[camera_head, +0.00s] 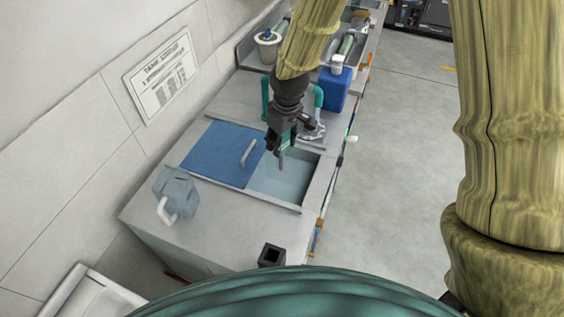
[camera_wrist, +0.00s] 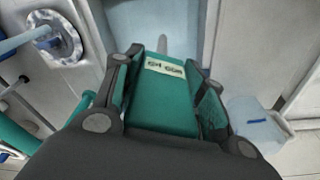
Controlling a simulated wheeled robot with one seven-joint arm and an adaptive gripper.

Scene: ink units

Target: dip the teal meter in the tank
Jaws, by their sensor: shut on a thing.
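The teal meter (camera_wrist: 168,105) sits between the fingers of my gripper (camera_wrist: 165,85), which is shut on it. A pale label shows on its body, and its grey probe (camera_wrist: 162,44) points away from me. In the head view my gripper (camera_head: 281,138) is over the back of the tank's open part, with the probe (camera_head: 281,160) hanging down. I cannot tell whether the probe tip touches the liquid. The tank (camera_head: 283,181) holds pale blue liquid. A blue lid (camera_head: 212,150) with a grey handle covers its left part. My fingers hide much of the meter in the head view.
A black square holder (camera_head: 271,255) is at the near counter edge. A blue container (camera_head: 336,88) with a white cap and a bucket (camera_head: 268,46) stand farther back. The floor at right is clear.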

